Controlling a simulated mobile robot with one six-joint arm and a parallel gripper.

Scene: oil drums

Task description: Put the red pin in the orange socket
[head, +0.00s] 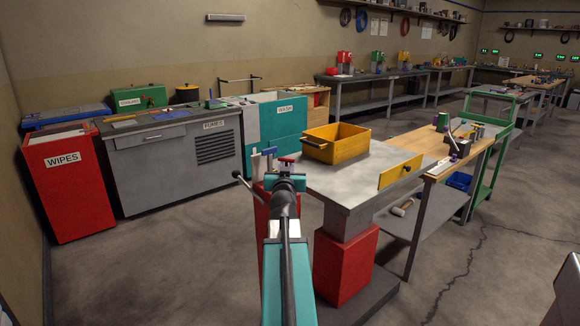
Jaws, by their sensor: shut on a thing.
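My gripper (284,174) is at the end of my teal arm, near the left edge of the grey-topped table. It is seen from behind and looks small, with the wrist hiding most of the jaws. A small red piece (288,160), which looks like the red pin, shows at its tip, and the gripper is shut on it. The pin's lower part is hidden. A small blue-topped piece (269,151) shows just left of it; I cannot tell what it is. I cannot make out an orange socket.
A yellow-orange open bin (319,150) stands on the grey-topped table (350,182), with a yellow panel (400,172) at its right edge. A wooden bench (424,145) adjoins on the right. Red and grey cabinets (165,165) line the left wall. The floor at left front is clear.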

